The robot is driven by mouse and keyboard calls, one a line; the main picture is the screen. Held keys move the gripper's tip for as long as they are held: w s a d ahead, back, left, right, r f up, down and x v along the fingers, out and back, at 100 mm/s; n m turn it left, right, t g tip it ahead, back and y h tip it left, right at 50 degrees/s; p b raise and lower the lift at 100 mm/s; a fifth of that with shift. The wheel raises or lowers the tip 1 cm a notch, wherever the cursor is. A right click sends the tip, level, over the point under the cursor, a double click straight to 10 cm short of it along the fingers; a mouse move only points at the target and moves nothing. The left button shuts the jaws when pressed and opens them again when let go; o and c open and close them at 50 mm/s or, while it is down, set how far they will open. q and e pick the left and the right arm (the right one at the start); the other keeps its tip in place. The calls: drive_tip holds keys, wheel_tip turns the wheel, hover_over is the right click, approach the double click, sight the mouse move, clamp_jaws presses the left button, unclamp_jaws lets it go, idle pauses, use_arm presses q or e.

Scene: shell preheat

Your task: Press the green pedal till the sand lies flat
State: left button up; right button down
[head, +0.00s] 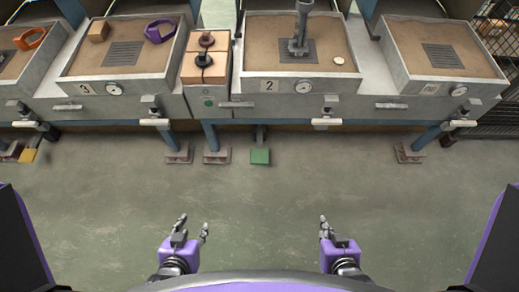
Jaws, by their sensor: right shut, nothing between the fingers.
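The green pedal (260,157) is on the floor below the front of the sand box marked 2 (252,88). The sand (262,42) in that box is tan and looks mostly level around a dark grate (297,57). A grey upright tool (299,32) stands at the grate, and a small pale disc (339,60) lies to its right. My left gripper (193,224) is open and empty, near and to the left of the pedal. My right gripper (324,222) is shut and empty, near and to the right. Both are apart from the pedal.
Another box (440,84) stands right. Blue legs support the bench. The floor (265,195) before me is clear.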

drive_tip(key=shift+w+a+r, duration=0.1)
drive_tip(key=shift+w+r, duration=0.05)
drive_tip(key=shift+w, duration=0.2)
idle(0.3)
